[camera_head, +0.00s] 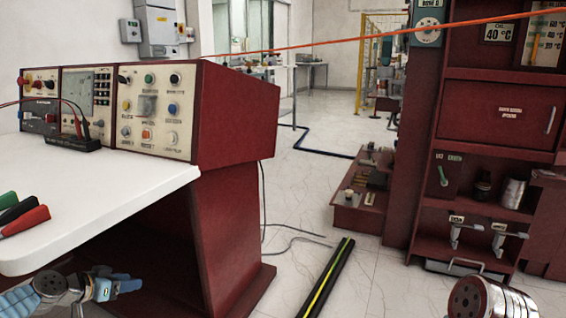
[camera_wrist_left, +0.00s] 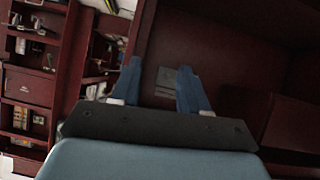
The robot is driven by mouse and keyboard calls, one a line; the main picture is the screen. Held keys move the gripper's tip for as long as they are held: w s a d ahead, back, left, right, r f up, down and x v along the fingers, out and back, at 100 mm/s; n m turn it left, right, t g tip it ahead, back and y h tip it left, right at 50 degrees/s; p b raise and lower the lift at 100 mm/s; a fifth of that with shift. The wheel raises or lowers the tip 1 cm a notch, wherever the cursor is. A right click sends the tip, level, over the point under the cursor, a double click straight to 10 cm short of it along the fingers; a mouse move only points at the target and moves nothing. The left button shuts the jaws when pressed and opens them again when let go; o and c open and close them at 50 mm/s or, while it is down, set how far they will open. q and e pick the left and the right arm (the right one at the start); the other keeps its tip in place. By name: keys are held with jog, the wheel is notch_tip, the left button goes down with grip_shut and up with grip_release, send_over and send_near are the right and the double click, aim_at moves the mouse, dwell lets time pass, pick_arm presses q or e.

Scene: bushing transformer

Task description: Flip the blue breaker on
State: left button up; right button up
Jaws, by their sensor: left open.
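I cannot make out a blue breaker for certain in either view. My left gripper (camera_head: 125,287) is low at the bottom left, below the white tabletop and well away from the panel. In the left wrist view my left gripper (camera_wrist_left: 160,85) has its two blue fingers apart, with nothing held between them. My right gripper is out of view.
The white tabletop (camera_head: 120,190) overhangs my left gripper and carries coloured clips (camera_head: 20,218). A dark red rack (camera_head: 495,125) with shelves stands at right. A black cable cover with a yellow stripe (camera_head: 328,280) lies on the floor. An orange line crosses above.

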pick_arm(q)
jog(key=s+d+f+n+g+h, duration=0.1)
jog(key=s+d+f+g, duration=0.1)
jog(key=d+f, duration=0.55)
jog(key=s+d+f+n+g+h, duration=0.1)
jog(key=s+d+f, duration=0.25)
jog(key=d, duration=0.65)
jog(key=s+d+f+g, duration=0.2)
jog(key=d+f, duration=0.5)
jog(key=d, duration=0.2)
jog(key=s+d+f+n+g+y, duration=0.1)
jog(key=s+d+f, duration=0.15)
jog(key=s, duration=0.45)
jog(key=s+d+f+n+g+y, duration=0.1)
jog(key=s+f+n+g, duration=0.1)
jog(key=s+f, duration=0.3)
jog(key=s+d+f+n+g+y, duration=0.1)
jog(key=s+d+f, duration=0.15)
jog(key=s, duration=0.55)
notch_tip(320, 180, up, 11)
jog(key=s+p, duration=0.1)
jog(key=p, duration=1.1)
jog(key=shift+s+a+r+g, duration=0.15)
jog(key=shift+s+a+g, duration=0.1)
jog(key=shift+s+g, duration=0.1)
